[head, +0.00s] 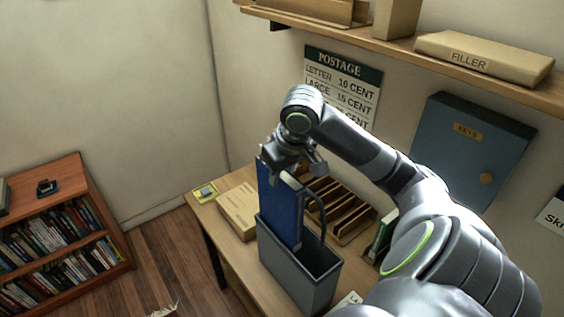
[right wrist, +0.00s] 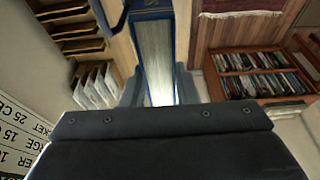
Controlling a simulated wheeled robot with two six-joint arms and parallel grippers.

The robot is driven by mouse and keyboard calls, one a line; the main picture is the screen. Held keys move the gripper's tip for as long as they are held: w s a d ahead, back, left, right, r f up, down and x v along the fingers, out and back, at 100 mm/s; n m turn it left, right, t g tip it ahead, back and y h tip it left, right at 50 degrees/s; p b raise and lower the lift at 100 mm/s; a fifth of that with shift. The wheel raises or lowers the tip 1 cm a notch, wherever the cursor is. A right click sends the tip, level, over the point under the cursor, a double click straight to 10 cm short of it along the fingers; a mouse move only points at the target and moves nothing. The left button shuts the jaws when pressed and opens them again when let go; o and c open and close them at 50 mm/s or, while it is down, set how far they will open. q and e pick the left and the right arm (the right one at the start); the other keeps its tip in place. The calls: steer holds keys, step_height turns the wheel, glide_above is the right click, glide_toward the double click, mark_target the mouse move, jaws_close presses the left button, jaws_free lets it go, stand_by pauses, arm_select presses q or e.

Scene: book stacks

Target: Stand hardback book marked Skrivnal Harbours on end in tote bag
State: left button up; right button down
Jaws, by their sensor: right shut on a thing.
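A blue hardback book (head: 281,205) stands roughly upright in the head view, its lower end inside the left part of the grey tote bag (head: 298,281). I cannot read a title on it. My right gripper (head: 290,165) is shut on its upper end from above. In the right wrist view the book (right wrist: 154,52) shows its pale page edges between my two fingers (right wrist: 158,92). The bag's walls hide the book's bottom, so I cannot tell whether it touches the bag's floor. The bag stands upright on the table with a dark handle loop beside the book. My left gripper is out of view.
A cardboard box (head: 238,212) lies left of the bag. A wooden slotted rack (head: 338,208) stands behind it, and a green-spined book (head: 384,236) stands to the right. A wall shelf (head: 440,58) and a blue key cabinet (head: 470,150) are near my right arm.

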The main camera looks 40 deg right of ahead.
mark_target(282, 209)
steer(key=shift+f+b, duration=0.35)
steer(key=shift+f, duration=1.1)
steer(key=shift+f, duration=0.15)
steer(key=shift+f+b, duration=0.4)
steer(key=shift+f, duration=0.95)
steer(key=shift+f, duration=0.15)
steer(key=shift+f+b, duration=0.4)
steer(key=shift+f, duration=0.95)
steer(key=shift+f, duration=0.25)
steer(key=shift+f+b, duration=0.35)
steer(key=shift+f, duration=0.9)
